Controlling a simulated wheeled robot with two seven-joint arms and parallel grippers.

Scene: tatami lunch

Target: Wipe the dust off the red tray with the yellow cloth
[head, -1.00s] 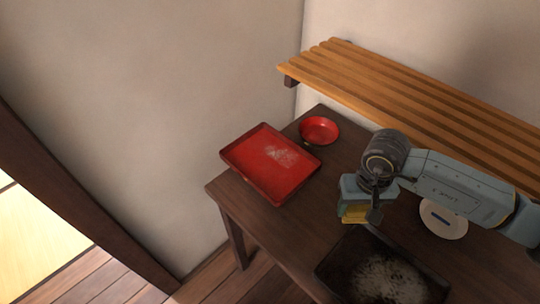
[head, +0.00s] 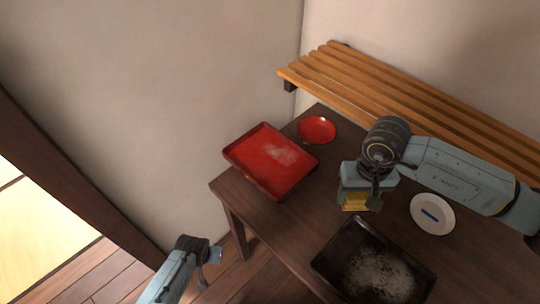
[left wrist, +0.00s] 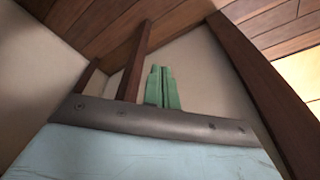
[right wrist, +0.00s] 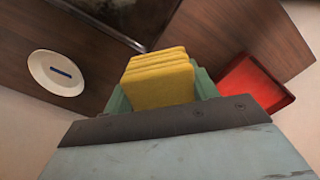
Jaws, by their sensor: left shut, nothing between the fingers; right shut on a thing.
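The red tray (head: 252,168) lies at the table's far left corner, with a pale patch of dust (head: 281,154) on its right part. Its edge also shows in the right wrist view (right wrist: 277,92). My right gripper (head: 356,205) is shut on the folded yellow cloth (right wrist: 158,82), held over the table to the right of the red tray and apart from it. The cloth also shows below the gripper in the head view (head: 354,199). My left gripper (head: 214,256) is low at the table's left front side; in the left wrist view its green fingers (left wrist: 162,88) are together and empty.
A small red dish (head: 317,129) stands just behind the tray. A white plate (head: 432,222) with a blue mark lies at right. A slatted wooden shelf (head: 400,88) overhangs the back edge.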

